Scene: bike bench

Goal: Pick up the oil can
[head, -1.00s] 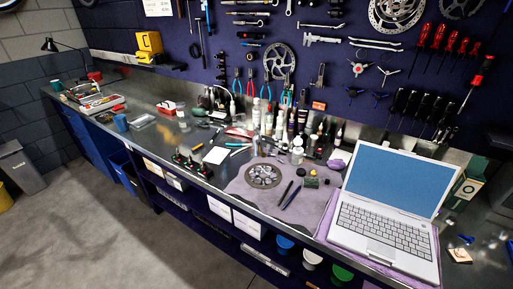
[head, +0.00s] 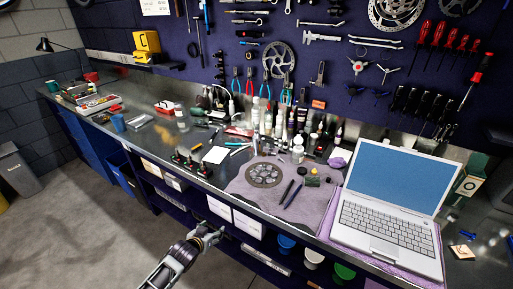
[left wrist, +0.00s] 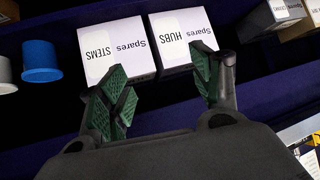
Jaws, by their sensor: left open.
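I cannot single out the oil can with certainty. A dark can-like shape (head: 203,101) stands at the left end of the bottle cluster, at the back of the bench, small and partly hidden. My left gripper (head: 208,234) is low in front of the bench, by the shelf below the worktop and well away from the bottles. The left wrist view shows its green-padded fingers (left wrist: 163,85) spread apart with nothing between them. My right gripper is in neither view.
White spares boxes (head: 248,223) sit on the lower shelf; they also show in the left wrist view (left wrist: 118,50). Bottles (head: 268,122) crowd the bench back. A chainring (head: 264,175) lies on a cloth, left of the laptop (head: 390,205). Open floor (head: 110,240) lies left.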

